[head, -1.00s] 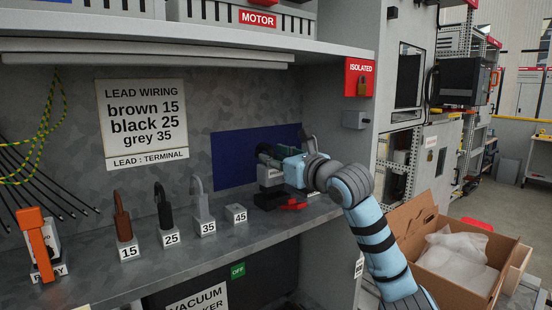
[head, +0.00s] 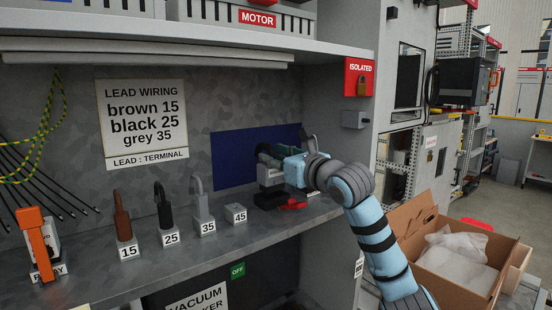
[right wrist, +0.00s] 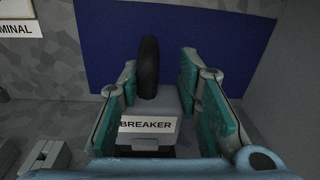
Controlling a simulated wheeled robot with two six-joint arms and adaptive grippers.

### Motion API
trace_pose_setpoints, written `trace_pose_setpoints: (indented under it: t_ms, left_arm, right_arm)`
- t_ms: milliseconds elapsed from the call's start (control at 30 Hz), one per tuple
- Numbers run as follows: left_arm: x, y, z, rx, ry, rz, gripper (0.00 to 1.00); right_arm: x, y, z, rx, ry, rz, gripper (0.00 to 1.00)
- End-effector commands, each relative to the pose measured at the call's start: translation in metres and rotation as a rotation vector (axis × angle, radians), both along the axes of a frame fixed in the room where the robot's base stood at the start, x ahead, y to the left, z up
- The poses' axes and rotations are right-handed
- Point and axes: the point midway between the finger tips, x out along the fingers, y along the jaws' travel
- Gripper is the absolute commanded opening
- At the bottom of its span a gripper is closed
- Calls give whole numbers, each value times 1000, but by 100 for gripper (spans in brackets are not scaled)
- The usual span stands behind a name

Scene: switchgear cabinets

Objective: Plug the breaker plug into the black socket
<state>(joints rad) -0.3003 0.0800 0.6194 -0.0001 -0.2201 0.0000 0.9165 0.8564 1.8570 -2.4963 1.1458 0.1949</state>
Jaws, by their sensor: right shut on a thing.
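My right gripper (head: 266,163) is at the back of the shelf, in front of the blue panel. It is shut on the breaker plug, a grey block with a black cable loop. In the right wrist view the plug (right wrist: 150,103), labelled BREAKER, sits between the two teal finger pads (right wrist: 155,95). The black socket (head: 268,200), with a red part at its right, stands on the shelf directly below the gripper. Whether plug and socket touch cannot be told. My left gripper is not in view.
Terminal blocks 15 (head: 127,249), 25 (head: 171,237), 35 (head: 206,226) and 45 (head: 236,213) stand in a row to the left. An orange-handled relay piece (head: 38,245) is at far left. The cabinet side wall (head: 335,140) is close on the right.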

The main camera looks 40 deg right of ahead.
Motion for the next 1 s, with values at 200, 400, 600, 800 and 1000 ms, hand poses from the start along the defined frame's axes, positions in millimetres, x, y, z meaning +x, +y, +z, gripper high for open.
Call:
trace_pose_setpoints:
  t_ms: [200, 400, 600, 800, 1000]
  left_arm:
    - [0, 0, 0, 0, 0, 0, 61]
    - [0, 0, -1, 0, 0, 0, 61]
    - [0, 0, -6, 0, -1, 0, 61]
    - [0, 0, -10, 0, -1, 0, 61]
    - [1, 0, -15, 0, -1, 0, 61]
  right_arm:
    - [0, 0, 0, 0, -2, 0, 0]
    - [0, 0, 0, 0, -2, 0, 0]
    - [0, 0, -5, 0, -1, 0, 0]
    - [0, 0, -10, 0, -2, 0, 0]
    - [0, 0, -15, 0, -2, 0, 0]
